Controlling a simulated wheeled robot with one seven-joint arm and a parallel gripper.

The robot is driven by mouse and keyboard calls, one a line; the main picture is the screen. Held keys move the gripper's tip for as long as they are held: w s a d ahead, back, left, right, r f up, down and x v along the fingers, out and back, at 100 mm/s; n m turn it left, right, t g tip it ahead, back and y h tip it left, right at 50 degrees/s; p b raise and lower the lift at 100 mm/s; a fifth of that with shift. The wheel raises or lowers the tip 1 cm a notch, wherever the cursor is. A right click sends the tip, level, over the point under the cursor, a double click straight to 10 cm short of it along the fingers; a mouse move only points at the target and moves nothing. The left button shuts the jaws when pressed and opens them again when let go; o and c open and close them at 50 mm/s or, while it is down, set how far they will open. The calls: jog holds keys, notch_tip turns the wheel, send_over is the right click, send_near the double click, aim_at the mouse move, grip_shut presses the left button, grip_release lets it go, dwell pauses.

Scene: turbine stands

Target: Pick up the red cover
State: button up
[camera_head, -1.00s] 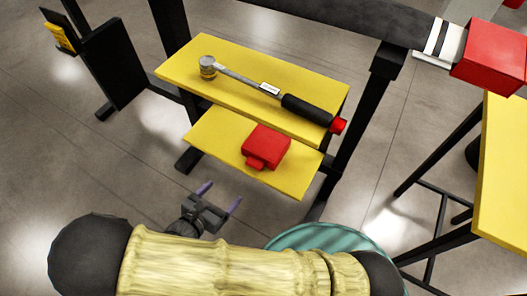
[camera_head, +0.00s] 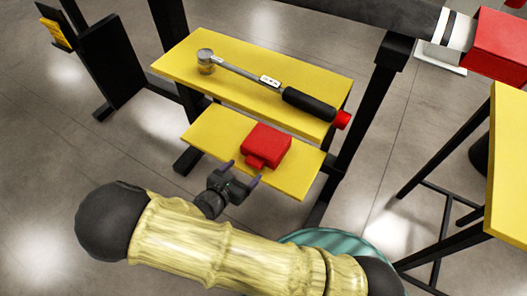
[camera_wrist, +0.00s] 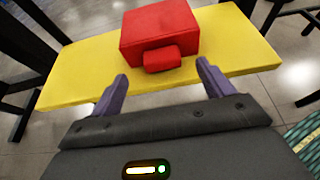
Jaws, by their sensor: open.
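The red cover (camera_head: 267,144) is a red block with a smaller tab on its near side. It sits on the lower yellow shelf (camera_head: 205,134) of the stand. In the wrist view the red cover (camera_wrist: 160,30) stands ahead of my gripper (camera_wrist: 162,88), with its tab facing the gap between the fingers. My gripper (camera_head: 241,172) is open and empty. Its two purple fingertips are at the shelf's near edge, just short of the cover. I cannot tell the exact height of the fingers over the shelf.
A torque wrench (camera_head: 262,82) with a black handle and red end lies on the upper yellow shelf (camera_head: 220,95). Black stand posts (camera_head: 345,150) flank the shelves. Another yellow table (camera_head: 508,170) is at right. The lower shelf is bare on both sides of the cover.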

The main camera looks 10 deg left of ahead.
aim_at(253, 162)
jog(key=shift+w+d+f, duration=0.1)
jog(key=shift+w, duration=0.2)
jog(key=b+x, duration=0.2)
jog(key=x, duration=0.2)
jog(key=shift+w+d+f, duration=0.2)
jog(key=shift+w+d, duration=0.1)
jog(key=shift+w, duration=0.2)
jog(key=c, duration=1.5)
